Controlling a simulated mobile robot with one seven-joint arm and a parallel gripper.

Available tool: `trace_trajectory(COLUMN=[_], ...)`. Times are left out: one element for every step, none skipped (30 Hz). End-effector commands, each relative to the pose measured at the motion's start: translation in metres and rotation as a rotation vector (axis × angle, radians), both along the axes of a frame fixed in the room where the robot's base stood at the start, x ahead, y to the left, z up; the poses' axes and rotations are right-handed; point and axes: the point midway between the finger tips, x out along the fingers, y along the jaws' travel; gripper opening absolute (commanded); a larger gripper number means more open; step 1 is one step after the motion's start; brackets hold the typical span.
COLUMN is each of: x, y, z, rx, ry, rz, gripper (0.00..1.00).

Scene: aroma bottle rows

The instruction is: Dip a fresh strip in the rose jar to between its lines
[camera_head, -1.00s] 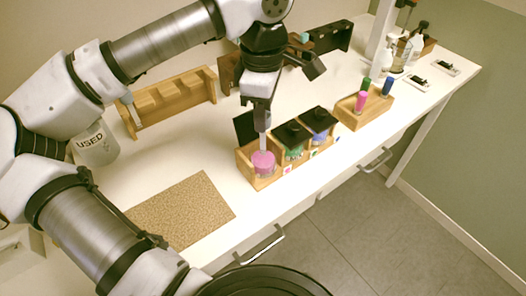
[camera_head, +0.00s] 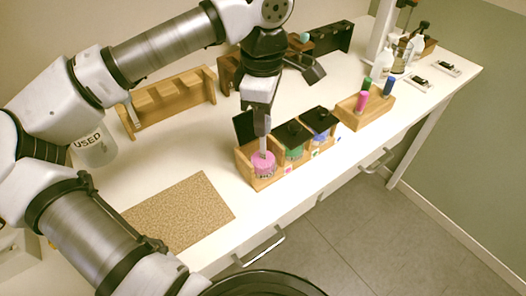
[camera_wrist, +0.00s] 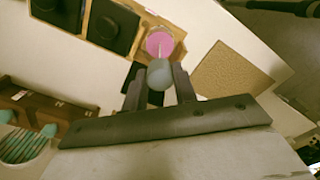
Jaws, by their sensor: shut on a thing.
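The rose jar (camera_head: 263,168) holds pink liquid and stands open in the left end of a wooden holder; its pink top also shows in the wrist view (camera_wrist: 159,43). My gripper (camera_head: 261,108) is right above it, shut on the strip. The pale strip (camera_head: 263,145) hangs upright, its lower end inside the jar's mouth. In the wrist view a grey-blue rounded grip piece (camera_wrist: 160,74) sits between my fingers, with the strip running from it toward the pink. The strip's lines are too small to read, and how deep its tip sits cannot be told.
A black flap (camera_head: 244,126) rises behind the rose jar. A cork mat (camera_head: 185,212) lies front left, a USED cup (camera_head: 95,150) at left. A wooden rack (camera_head: 170,98) stands behind; pink, green and blue bottles (camera_head: 362,101) at right.

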Motion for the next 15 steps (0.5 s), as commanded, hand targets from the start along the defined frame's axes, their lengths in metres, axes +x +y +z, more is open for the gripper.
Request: trace_trajectory(x=[0.0000,0.0000,0.0000,0.0000,0.0000,0.0000,0.0000,0.0000,0.0000,0.0000,0.0000,0.0000,0.0000,0.0000,0.0000], y=[0.0000,0.0000,0.0000,0.0000,0.0000,0.0000,0.0000,0.0000,0.0000,0.0000,0.0000,0.0000,0.0000,0.0000,0.0000], z=[-0.0015,-0.0019,-0.0025,-0.0029,-0.0033,-0.0039,-0.0043,-0.0047,-0.0053,-0.0044,-0.0042,-0.0042,-0.0042,-0.0042,-0.0042], rx=[0.000,0.000,0.000,0.000,0.000,0.000,0.000,0.000,0.000,0.000,0.000,0.000,0.000,0.000,0.000], ry=[0.000,0.000,0.000,0.000,0.000,0.000,0.000,0.000,0.000,0.000,0.000,0.000,0.000,0.000,0.000], rz=[0.000,0.000,0.000,0.000,0.000,0.000,0.000,0.000,0.000,0.000,0.000,0.000,0.000,0.000,0.000], gripper=[0.13,0.13,0.13,0.13,0.13,0.13,0.13,0.13,0.13,0.13,0.13,0.13,0.13,0.13,0.13])
